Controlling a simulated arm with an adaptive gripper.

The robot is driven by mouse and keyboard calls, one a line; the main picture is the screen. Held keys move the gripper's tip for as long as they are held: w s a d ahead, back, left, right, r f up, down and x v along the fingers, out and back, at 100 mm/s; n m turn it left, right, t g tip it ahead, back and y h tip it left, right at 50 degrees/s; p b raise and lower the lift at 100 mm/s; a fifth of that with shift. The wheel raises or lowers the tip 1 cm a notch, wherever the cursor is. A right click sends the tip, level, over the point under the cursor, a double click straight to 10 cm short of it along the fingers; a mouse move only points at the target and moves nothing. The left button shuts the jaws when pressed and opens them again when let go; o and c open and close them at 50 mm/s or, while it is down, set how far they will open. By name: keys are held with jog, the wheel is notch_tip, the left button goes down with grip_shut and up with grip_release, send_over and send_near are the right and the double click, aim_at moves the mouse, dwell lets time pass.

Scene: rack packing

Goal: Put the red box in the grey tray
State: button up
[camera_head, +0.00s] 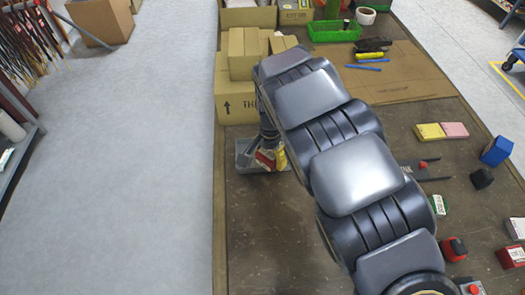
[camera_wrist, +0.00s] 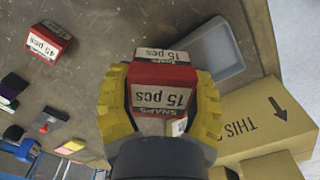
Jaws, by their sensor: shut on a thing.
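My gripper (camera_wrist: 161,88) has yellow fingers and is shut on a red box (camera_wrist: 160,75) with white "SNAPS 15 pcs" labels, one finger on each side. In the wrist view the grey tray (camera_wrist: 222,52) lies beyond the box to the upper right, partly hidden by it. In the head view my gripper (camera_head: 270,158) points down at the tray, and the red box (camera_head: 263,160) overlaps the tray (camera_head: 243,150) in the picture. My arm hides the tray's right part. I cannot tell the box's height above the tray.
Cardboard boxes (camera_head: 235,100) stand just behind the tray. Another red box (camera_wrist: 48,42), labelled "45 pcs", stands apart on the table. A blue box (camera_head: 496,151) and several small items lie at the right. A green crate (camera_head: 334,32) is at the back. The table's front left is clear.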

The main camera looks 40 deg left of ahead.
jog(key=w+a+f, duration=0.2)
jog(key=a+f, duration=0.1)
jog(key=w+a+f, duration=0.3)
jog(key=shift+f, duration=0.15)
jog(key=shift+w+a+f, duration=0.5)
jog(key=shift+a+f, duration=0.1)
jog(key=shift+f, duration=0.25)
notch_tip(320, 180, down, 3)
jog(key=shift+d, duration=0.1)
jog(key=o, duration=0.9)
jog(key=shift+f, duration=0.1)
jog(key=shift+c, duration=0.2)
